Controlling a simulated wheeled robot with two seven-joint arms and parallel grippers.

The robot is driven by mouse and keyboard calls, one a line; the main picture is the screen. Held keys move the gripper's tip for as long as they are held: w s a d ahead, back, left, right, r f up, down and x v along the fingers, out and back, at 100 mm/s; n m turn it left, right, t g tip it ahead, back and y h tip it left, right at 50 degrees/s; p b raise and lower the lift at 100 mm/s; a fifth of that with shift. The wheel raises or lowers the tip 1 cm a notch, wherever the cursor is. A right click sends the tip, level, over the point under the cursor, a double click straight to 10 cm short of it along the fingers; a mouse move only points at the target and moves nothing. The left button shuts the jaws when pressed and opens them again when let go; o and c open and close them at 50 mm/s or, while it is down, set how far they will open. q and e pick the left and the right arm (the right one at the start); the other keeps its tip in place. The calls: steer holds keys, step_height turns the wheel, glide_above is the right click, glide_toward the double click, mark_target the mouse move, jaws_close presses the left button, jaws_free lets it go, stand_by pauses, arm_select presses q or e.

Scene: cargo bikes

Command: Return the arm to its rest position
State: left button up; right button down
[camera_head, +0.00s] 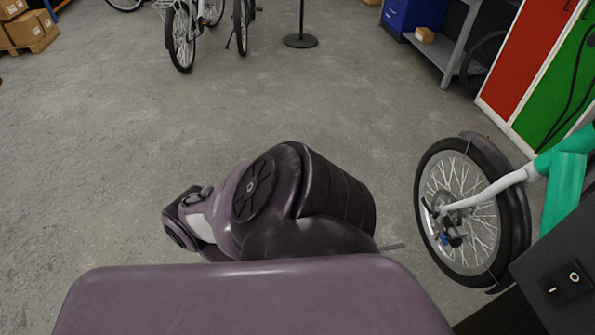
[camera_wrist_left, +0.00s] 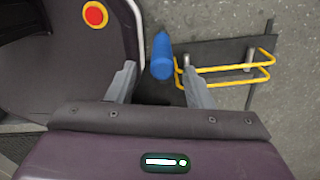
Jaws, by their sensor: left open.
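My left gripper (camera_wrist_left: 159,68) is open in the left wrist view, its two grey fingers well apart. A blue cylinder (camera_wrist_left: 161,56) shows in the gap between the fingertips; it seems to be beyond them, and I cannot tell its distance. In the head view my left arm (camera_head: 285,200) is folded low in the middle, close to my body. The left gripper is hidden in that view. My right gripper is in neither view.
A bike's front wheel (camera_head: 470,212) with a green frame (camera_head: 563,190) stands close on the right. A dark panel with a yellow rail (camera_wrist_left: 235,70) lies right of the fingers. Red (camera_head: 525,60) and green cabinets stand at the far right. Bare floor (camera_head: 130,130) lies ahead and left.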

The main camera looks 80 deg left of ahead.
arm_select(q)
steer(key=shift+r, duration=0.8)
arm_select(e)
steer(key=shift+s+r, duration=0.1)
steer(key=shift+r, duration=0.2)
